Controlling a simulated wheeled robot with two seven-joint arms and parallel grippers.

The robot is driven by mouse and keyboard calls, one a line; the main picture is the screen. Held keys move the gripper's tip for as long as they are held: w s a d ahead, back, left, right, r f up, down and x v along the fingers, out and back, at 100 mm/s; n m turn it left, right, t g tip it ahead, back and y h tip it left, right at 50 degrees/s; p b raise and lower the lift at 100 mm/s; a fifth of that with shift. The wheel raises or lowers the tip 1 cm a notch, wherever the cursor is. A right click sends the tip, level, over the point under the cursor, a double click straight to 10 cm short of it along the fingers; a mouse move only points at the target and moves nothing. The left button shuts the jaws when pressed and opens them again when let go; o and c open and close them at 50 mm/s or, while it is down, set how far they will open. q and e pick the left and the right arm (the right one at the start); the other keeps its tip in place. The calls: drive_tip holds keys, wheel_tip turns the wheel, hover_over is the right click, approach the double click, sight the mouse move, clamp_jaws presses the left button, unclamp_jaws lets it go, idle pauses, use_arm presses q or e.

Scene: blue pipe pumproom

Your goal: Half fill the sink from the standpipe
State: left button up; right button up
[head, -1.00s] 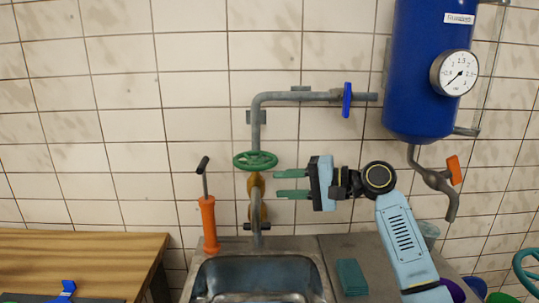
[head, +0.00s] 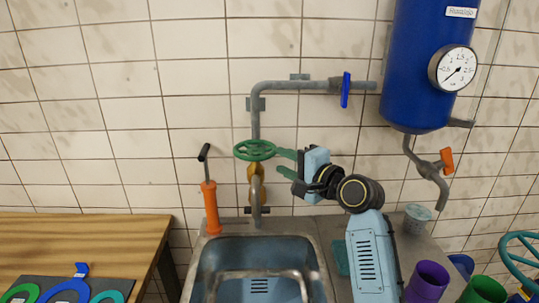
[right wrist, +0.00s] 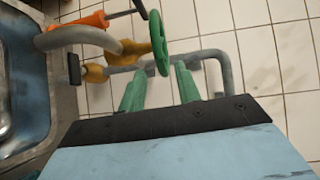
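The standpipe (head: 256,116) is a grey pipe on the tiled wall, with a brass valve body, a green handwheel (head: 255,150) and a spout (head: 257,208) at the back of the sink. The sink (head: 204,262) is a metal basin; its drain shows, and I see no stream from the spout. My right gripper (head: 284,163) is open and empty just right of the handwheel, its green fingers pointing left. In the right wrist view the handwheel (right wrist: 157,42) shows edge-on ahead, between the finger directions (right wrist: 158,85); contact is unclear. My left gripper is not in view.
An orange hand pump (head: 211,207) stands left of the spout. A blue-handled valve (head: 346,89) sits on the upper pipe. A blue tank (head: 425,60) with a gauge hangs at right. Cups (head: 428,281) stand lower right; a wooden table (head: 80,240) is at left.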

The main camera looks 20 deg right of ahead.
sight(270, 153)
drive_tip(key=x, duration=0.5)
drive_tip(key=shift+w+a, duration=0.15)
drive_tip(key=shift+w, duration=0.2)
clamp_jaws()
